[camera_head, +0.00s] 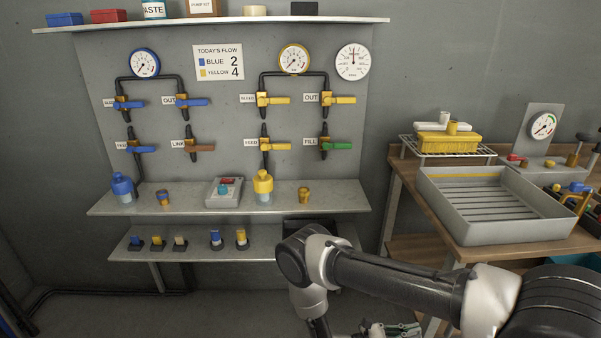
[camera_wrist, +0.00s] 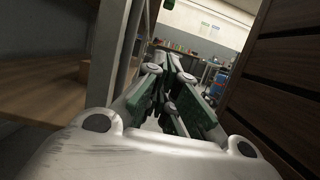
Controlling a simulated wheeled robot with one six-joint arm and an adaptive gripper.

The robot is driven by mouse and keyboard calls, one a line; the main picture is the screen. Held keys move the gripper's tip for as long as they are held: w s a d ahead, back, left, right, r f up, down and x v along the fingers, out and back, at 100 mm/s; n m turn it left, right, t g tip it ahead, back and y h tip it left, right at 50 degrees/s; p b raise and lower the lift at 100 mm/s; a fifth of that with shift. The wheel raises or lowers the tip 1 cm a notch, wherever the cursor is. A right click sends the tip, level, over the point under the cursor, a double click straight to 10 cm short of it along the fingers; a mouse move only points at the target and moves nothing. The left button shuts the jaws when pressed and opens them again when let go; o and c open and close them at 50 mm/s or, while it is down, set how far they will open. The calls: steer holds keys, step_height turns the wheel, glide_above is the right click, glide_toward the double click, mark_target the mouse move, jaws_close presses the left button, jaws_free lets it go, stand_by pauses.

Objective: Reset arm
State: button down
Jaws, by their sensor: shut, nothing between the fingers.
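My gripper (camera_wrist: 172,62) points away from the wrist camera, its green-padded fingers drawn together with nothing seen between them. Part of my gripper (camera_head: 392,330) also shows at the bottom edge of the head view, low in front of the shelves and left of the wooden bench. My dark and silver arm reaches in from the lower right and bends down at its elbow near the lower shelf. The fingertips are not clear in the head view.
The grey panel (camera_head: 222,125) carries gauges and blue, yellow, brown and green valve handles. Bottles stand on the upper shelf (camera_head: 150,202); small coloured parts sit on the lower shelf (camera_head: 188,251). A grey tray (camera_head: 480,228) rests on the wooden bench (camera_head: 408,190). Dark slatted furniture (camera_wrist: 275,85) flanks my gripper.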

steer(key=s+d+g, duration=0.3)
steer(key=s, duration=0.2)
steer(key=w+a+r+m+g+y, duration=0.15)
steer(key=r+m+y, duration=0.35)
steer(key=r, duration=0.5)
steer(key=w+a+r+m+g+y, duration=0.1)
steer(key=a+r+m+y, duration=0.2)
steer(key=r+y, duration=0.55)
steer(key=w+a+r+m+g+y, duration=0.1)
steer(key=a+r+m+y, duration=0.2)
steer(key=r, duration=1)
steer(key=s+d+r+m+t+y, duration=0.1)
steer(key=s+d+r+m+t, duration=0.1)
steer(key=r, duration=0.5)
steer(key=s+d+r+m+t+y, duration=0.2)
steer(key=s+d+r+m+t, duration=0.1)
steer(key=r, duration=0.4)
steer(key=s+d+r+m+t+y, duration=0.1)
steer(key=s+d+r+m+t, duration=0.1)
steer(key=d+r+t, duration=0.2)
step_height(320, 180, up, 4)
steer(key=shift+s+d+f+m+t+y, duration=0.2)
steer(key=shift+d+m+t+y, duration=0.15)
steer(key=shift+t, duration=0.2)
steer(key=shift+d, duration=0.1)
